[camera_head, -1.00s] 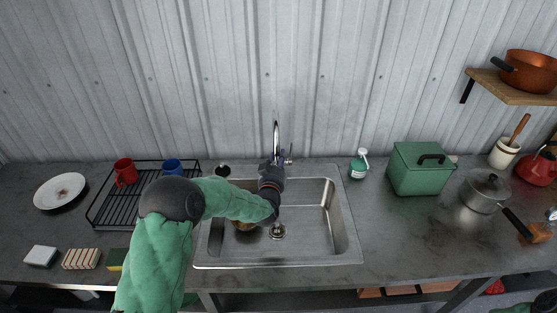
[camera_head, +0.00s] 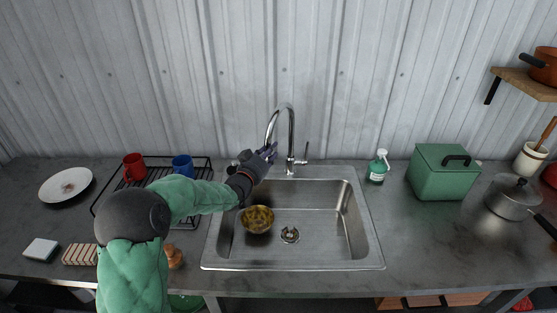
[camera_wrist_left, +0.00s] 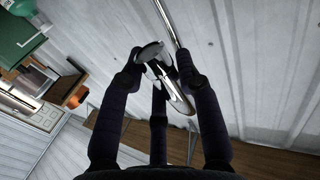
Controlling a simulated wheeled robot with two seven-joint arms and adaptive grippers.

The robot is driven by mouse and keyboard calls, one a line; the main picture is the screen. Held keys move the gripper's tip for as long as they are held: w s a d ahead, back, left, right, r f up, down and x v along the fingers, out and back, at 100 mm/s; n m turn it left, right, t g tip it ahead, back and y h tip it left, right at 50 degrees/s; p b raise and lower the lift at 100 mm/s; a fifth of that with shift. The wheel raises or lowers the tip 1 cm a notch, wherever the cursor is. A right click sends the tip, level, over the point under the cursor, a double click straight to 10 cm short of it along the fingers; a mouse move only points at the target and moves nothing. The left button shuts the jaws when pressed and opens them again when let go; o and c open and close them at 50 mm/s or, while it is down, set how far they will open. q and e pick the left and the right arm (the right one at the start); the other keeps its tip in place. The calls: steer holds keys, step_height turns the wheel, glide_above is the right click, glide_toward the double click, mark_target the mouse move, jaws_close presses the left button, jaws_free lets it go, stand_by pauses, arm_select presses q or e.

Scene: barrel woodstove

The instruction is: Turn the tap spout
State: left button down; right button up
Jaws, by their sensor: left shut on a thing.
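The chrome tap (camera_head: 291,130) stands at the back edge of the sink (camera_head: 345,262). Its curved spout (camera_head: 284,107) arches toward the left, and a small lever handle (camera_head: 306,152) is on its right side. My left gripper (camera_head: 268,153) is shut on the lower end of the spout, above the sink's back left corner. In the left wrist view, the shiny spout end (camera_wrist_left: 180,98) lies between the dark fingers of my left gripper (camera_wrist_left: 160,62). The fingers hide part of the spout end in the head view. My right gripper is not in view.
A bowl (camera_head: 257,219) sits in the sink's left side. A dish rack (camera_head: 106,197) with red (camera_head: 134,167) and blue (camera_head: 182,166) mugs stands left. A soap bottle (camera_head: 377,168) and green box (camera_head: 441,172) stand right. The corrugated wall is close behind the tap.

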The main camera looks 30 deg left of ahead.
arm_select(q)
steer(key=shift+a+b, duration=0.55)
steer(key=shift+a, duration=2.15)
steer(key=c, duration=0.9)
jaws_free()
steer(key=shift+o, duration=0.2)
steer(key=s+d, duration=0.1)
steer(key=s, duration=1.1)
steer(key=shift+d, duration=0.2)
